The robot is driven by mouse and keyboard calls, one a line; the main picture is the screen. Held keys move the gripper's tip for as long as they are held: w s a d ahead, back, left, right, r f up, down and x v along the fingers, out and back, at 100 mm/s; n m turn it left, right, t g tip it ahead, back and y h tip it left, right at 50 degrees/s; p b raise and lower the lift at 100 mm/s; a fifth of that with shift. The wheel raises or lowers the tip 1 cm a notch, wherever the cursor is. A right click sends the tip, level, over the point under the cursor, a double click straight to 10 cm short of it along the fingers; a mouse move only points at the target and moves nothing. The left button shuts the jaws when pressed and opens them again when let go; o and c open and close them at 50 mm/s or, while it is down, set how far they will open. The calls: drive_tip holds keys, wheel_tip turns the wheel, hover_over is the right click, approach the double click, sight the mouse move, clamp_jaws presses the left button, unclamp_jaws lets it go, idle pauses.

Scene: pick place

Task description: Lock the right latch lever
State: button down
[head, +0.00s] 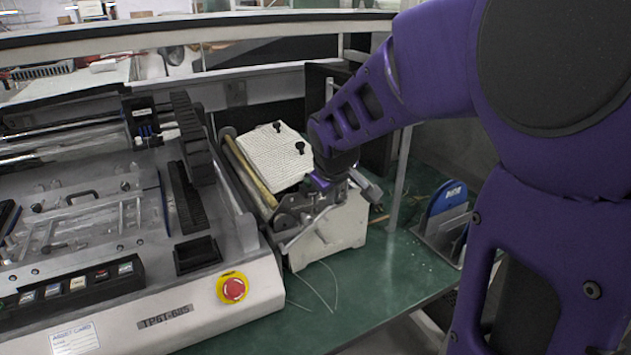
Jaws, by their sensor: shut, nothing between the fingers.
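A cream-coloured device (338,235) with metal levers and brackets on top stands on the green bench, right of the large machine. A grey metal lever (296,238) slopes down its front left side. I cannot tell for sure which lever is the right latch lever, or whether it is locked. My purple arm reaches in from the right. My gripper (338,187) points down at the top of the cream device, close to its metal parts. It is shut and holds nothing. I cannot tell whether it touches a lever, as the wrist and brackets partly hide the fingertips.
The large grey machine (215,318) with a red emergency button (232,288) fills the left. A blue disc-shaped item (446,198) in a metal holder stands at right. The green bench (400,280) is mostly clear in front.

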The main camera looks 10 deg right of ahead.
drive_tip(key=shift+d+p, duration=0.2)
drive_tip(key=shift+p, duration=0.4)
drive_tip(key=d+f+p, duration=0.1)
drive_tip(key=d+f, duration=0.1)
drive_tip(key=f, duration=0.2)
drive_tip(key=w+d+f+y, duration=0.1)
drive_tip(key=d+f, duration=0.1)
drive_tip(key=f, duration=0.2)
drive_tip(key=shift+w+d+f+p, duration=0.25)
drive_tip(key=shift+w+f+p, duration=0.05)
drive_tip(key=shift+f+p, duration=0.05)
drive_tip(key=shift+f+g, duration=0.15)
drive_tip(key=shift+g, duration=0.15)
drive_tip(key=shift+s, duration=0.1)
